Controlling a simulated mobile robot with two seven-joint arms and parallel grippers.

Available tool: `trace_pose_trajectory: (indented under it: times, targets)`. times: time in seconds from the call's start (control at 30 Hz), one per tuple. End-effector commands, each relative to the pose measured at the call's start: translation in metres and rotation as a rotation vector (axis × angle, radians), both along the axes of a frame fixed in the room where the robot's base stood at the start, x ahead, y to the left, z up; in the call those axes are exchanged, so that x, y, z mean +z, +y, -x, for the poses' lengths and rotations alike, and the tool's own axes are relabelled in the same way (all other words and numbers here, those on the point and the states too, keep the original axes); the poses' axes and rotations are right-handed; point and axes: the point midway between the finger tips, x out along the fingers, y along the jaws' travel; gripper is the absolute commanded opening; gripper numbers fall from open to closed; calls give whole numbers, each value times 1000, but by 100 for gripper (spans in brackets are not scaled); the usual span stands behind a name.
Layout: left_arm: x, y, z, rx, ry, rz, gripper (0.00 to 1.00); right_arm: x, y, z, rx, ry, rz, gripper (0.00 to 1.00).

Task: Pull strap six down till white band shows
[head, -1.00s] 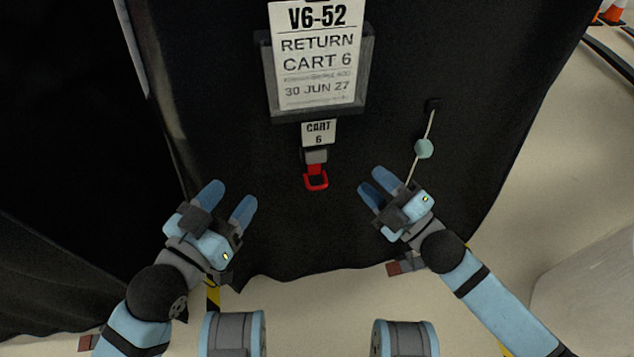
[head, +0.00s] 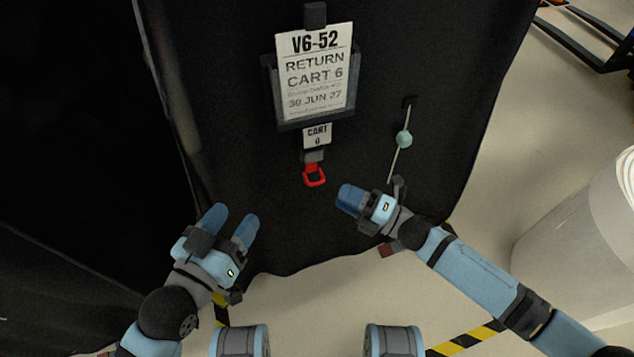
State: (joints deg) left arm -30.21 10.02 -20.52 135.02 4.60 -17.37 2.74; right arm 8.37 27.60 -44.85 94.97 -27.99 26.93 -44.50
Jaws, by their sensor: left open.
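My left gripper (head: 232,221) is open and empty, below and left of the loop. My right gripper (head: 346,197) is just right of and below the loop, apart from it in the picture. Its fingers point left and overlap from this angle, so their gap is hidden.
A sign (head: 313,72) reading "V6-52 RETURN CART 6" hangs above in a dark holder. A cord with a pale teal bead (head: 404,140) hangs to the right, its lower end near my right gripper. A white cylinder (head: 580,225) stands at right on open floor.

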Motion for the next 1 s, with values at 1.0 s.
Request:
trace_pose_trajectory:
  times: [1.0]
  targets:
    - [23,-7,-2,-22,-98,56,55,10,65,-32,-1,1,0,0]
